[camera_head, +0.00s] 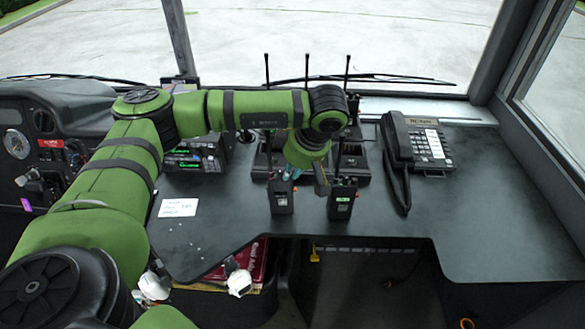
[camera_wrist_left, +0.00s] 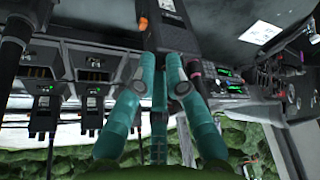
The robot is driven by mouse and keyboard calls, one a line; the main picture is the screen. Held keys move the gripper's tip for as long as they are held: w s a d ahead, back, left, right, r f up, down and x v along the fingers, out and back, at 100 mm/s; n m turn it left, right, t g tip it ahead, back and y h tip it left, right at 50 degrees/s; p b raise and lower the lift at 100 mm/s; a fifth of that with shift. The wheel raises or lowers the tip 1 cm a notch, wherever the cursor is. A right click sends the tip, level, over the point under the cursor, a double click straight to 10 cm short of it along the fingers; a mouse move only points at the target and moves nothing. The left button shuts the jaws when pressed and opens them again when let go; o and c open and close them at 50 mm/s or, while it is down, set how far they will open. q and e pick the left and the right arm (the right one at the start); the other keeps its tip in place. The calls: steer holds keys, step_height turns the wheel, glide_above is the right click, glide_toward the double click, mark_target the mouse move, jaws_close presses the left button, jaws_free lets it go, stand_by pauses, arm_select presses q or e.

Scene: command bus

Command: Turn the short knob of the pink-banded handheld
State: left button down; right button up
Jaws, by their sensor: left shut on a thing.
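A black handheld (camera_head: 281,198) stands upright on the dark console, with its tall antenna behind my arm. My left gripper (camera_head: 290,173) reaches down to its top, teal fingers pointing at it. In the left wrist view the same handheld (camera_wrist_left: 168,28) has an orange button, and a pinkish-red band (camera_wrist_left: 194,67) shows at the antenna base beside the right finger. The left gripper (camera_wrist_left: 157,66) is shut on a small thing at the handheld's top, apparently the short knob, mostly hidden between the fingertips. My right gripper is not in view.
A second handheld (camera_head: 342,201) with a green display stands close on the right. Chargers (camera_head: 355,168) sit behind. A desk phone (camera_head: 418,143) is at the right, a radio unit (camera_head: 195,156) and a white note (camera_head: 178,208) at the left.

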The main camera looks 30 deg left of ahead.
arm_select(q)
steer(key=shift+w+f+n+g+b, duration=0.15)
steer(key=shift+n+g+b, duration=0.15)
steer(key=shift+n+b, duration=0.45)
steer(key=shift+n, duration=0.65)
steer(key=c, duration=1.3)
jaws_free()
steer(key=shift+r, duration=0.2)
steer(key=shift+r, duration=0.1)
steer(key=v, duration=1.2)
steer(key=shift+w, duration=0.15)
